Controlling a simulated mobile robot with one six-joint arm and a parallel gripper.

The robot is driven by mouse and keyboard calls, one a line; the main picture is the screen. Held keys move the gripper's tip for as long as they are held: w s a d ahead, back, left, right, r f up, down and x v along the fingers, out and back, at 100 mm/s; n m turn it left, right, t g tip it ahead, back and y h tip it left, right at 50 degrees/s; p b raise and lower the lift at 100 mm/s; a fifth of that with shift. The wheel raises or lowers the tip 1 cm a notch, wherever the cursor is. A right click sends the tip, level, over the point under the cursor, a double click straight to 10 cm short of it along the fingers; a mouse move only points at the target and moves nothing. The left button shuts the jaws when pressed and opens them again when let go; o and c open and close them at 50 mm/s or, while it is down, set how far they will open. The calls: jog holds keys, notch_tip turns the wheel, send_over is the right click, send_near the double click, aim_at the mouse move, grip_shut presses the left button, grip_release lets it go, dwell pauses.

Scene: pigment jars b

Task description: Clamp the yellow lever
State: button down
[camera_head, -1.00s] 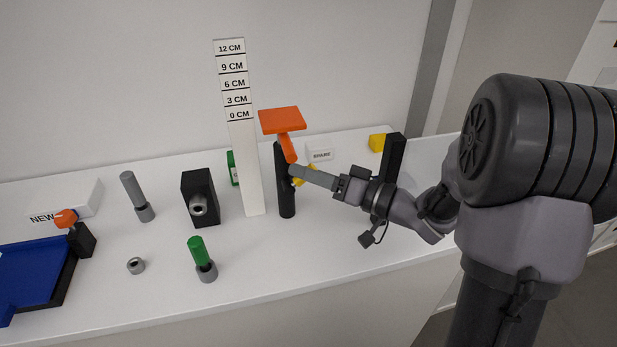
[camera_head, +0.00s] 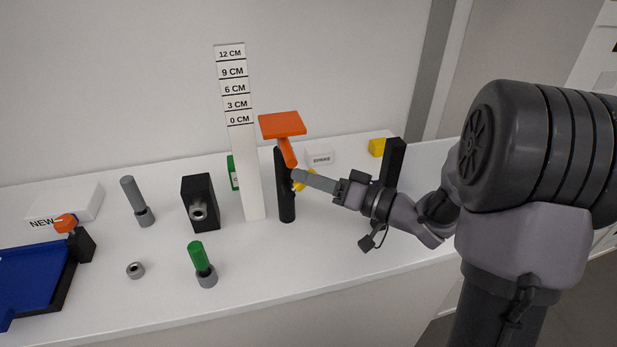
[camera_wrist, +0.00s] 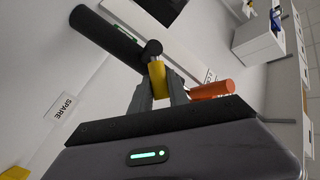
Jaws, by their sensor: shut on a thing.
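The yellow lever (camera_head: 299,184) is on the black upright post (camera_head: 286,200), just below the orange arm. In the wrist view the lever (camera_wrist: 158,80) stands between the two grey fingers, its near end showing and its far end at a dark round pivot by the post (camera_wrist: 108,38). My gripper (camera_head: 297,174) reaches in from the right and is shut on the lever; in the wrist view the fingers (camera_wrist: 158,90) flank it on both sides. In the head view the fingers partly hide the lever.
An orange platform (camera_head: 282,124) tops the post. A white height scale (camera_head: 249,170) stands close left of it. A black block (camera_head: 200,203), a green-topped peg (camera_head: 198,257), a grey peg (camera_head: 131,193) and a blue tray (camera_head: 30,280) lie further left. A yellow block (camera_head: 377,147) is behind right.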

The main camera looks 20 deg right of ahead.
dwell(0.8)
jog(key=r+p, duration=0.1)
jog(key=p, duration=0.1)
jog(key=shift+a+g+p, duration=0.15)
jog(key=shift+g+p, duration=0.15)
jog(key=shift+a+r+n+h+p, duration=0.15)
jog(key=shift+r+n+h+p, duration=0.2)
jog(key=shift+p, duration=0.6)
jog(key=shift+a+f+n+g+h+p, duration=0.15)
jog(key=shift+n+g+h+p, duration=0.25)
jog(key=shift+p, duration=0.55)
jog(key=shift+f, duration=0.25)
jog(key=c, duration=1.3)
grip_release()
jog(key=shift+s, duration=0.1)
